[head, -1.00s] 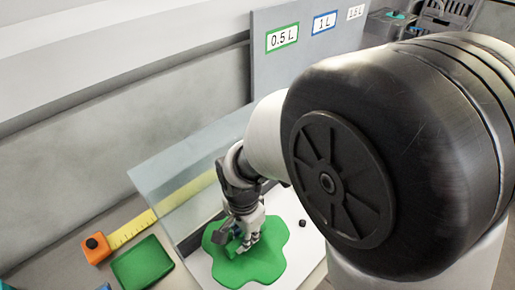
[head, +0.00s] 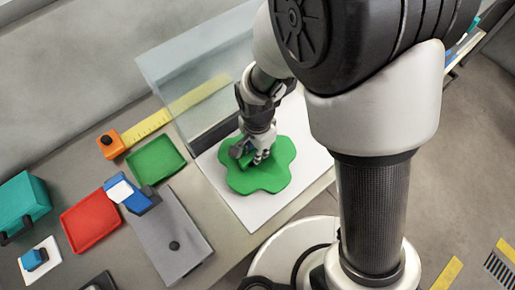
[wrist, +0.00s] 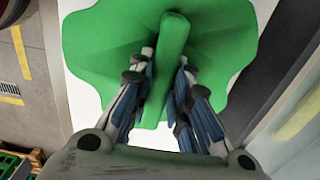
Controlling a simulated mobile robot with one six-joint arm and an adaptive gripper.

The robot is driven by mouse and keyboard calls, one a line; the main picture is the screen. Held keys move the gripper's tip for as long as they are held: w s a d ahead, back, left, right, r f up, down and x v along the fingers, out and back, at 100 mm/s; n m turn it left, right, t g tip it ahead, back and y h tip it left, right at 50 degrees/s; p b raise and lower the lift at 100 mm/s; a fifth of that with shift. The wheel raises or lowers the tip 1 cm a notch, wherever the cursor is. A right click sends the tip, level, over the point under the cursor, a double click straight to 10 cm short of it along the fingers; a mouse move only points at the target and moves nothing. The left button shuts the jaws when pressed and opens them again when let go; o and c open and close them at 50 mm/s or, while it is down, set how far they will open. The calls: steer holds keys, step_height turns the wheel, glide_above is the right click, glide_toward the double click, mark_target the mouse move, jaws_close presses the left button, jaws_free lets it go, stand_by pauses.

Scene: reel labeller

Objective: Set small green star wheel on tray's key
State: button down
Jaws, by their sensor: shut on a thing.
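The green star wheel (head: 278,178) has rounded lobes and lies flat over a white surface (head: 310,165) in the head view. It fills the top of the wrist view (wrist: 100,45), with an upright green rib (wrist: 172,40) in its middle. My gripper (head: 252,158) reaches down onto it from above. In the wrist view my gripper (wrist: 166,62) has its fingers on both sides of the rib, shut on it. I cannot tell whether the wheel rests on the white surface or hangs just above it. No key shows on the white surface now.
A clear panel (head: 190,70) stands behind the wheel. To the left are a green tray (head: 157,160), a red tray (head: 90,222), an orange block (head: 111,144) with a yellow strip, a teal box (head: 22,205), and a grey box (head: 165,225) with a black knob (head: 174,245).

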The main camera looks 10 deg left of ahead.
steer(key=shift+f+b, duration=0.3)
steer(key=shift+f, duration=0.1)
steer(key=c, duration=1.5)
jaws_free()
steer(key=shift+r, duration=0.1)
step_height(320, 180, up, 13)
steer(key=p, duration=0.4)
step_height(320, 180, up, 4)
steer(key=r+n, duration=0.1)
glide_above(271, 157)
steer(key=s+d+r+n+t, duration=0.2)
steer(key=d+r, duration=0.4)
steer(key=d, duration=0.1)
steer(key=s+d+r+n+t, duration=0.1)
steer(key=s+d+r, duration=0.1)
steer(key=d, duration=0.1)
steer(key=s+d+r+n, duration=0.2)
steer(key=s+d, duration=0.1)
steer(key=s+d+r+n+t, duration=0.1)
steer(key=s+d+r+n, duration=0.1)
steer(key=s+d, duration=0.1)
steer(key=shift+d+t, duration=0.25)
steer(key=shift+t, duration=0.05)
